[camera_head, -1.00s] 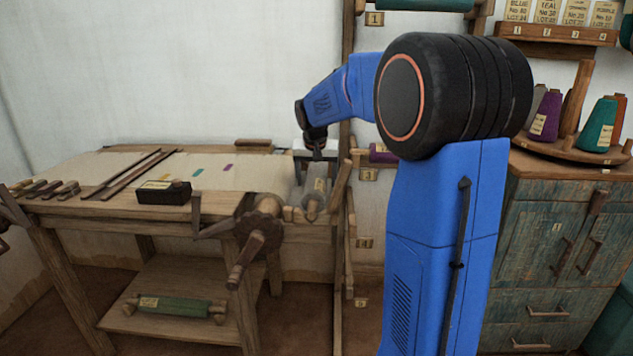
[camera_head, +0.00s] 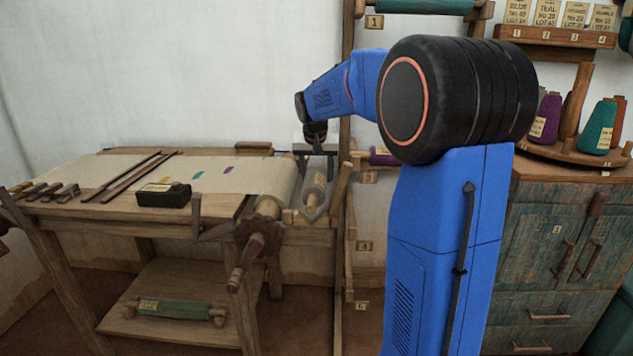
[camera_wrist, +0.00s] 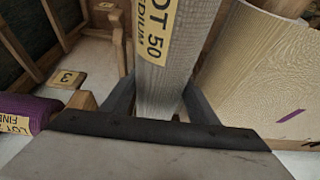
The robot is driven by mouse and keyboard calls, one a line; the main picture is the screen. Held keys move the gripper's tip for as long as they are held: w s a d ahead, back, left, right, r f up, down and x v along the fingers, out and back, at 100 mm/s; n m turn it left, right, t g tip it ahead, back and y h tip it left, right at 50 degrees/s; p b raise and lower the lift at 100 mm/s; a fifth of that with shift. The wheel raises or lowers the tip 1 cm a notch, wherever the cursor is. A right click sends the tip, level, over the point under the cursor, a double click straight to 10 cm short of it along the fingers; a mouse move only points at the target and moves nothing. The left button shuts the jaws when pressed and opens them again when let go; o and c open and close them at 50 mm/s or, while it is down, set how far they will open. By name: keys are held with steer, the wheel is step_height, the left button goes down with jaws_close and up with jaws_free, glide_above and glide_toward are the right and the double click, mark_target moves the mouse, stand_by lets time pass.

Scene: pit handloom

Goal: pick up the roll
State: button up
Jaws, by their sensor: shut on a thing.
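A grey roll (camera_wrist: 160,72) with a yellow label reading "LOT 50" and "MEDIUM" runs between the two fingers of my gripper (camera_wrist: 158,98) in the wrist view. The gripper is shut on it. In the head view, the grey roll (camera_head: 316,192) shows at the right end of the loom, below my gripper (camera_head: 318,166). My gripper's fingers are small and partly hard to make out there. Whether the roll still touches its supports cannot be told.
The wooden loom with pale cloth (camera_head: 235,177) stands left of the roll. A wooden rack post (camera_head: 346,100) rises close behind. A purple roll (camera_wrist: 22,115) lies on the rack. A green roll (camera_head: 175,308) lies on the loom's lower shelf. A cabinet (camera_head: 555,235) stands at right.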

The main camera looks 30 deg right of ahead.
mark_target(317, 165)
step_height(317, 165, up, 16)
steer(key=shift+f, duration=0.25)
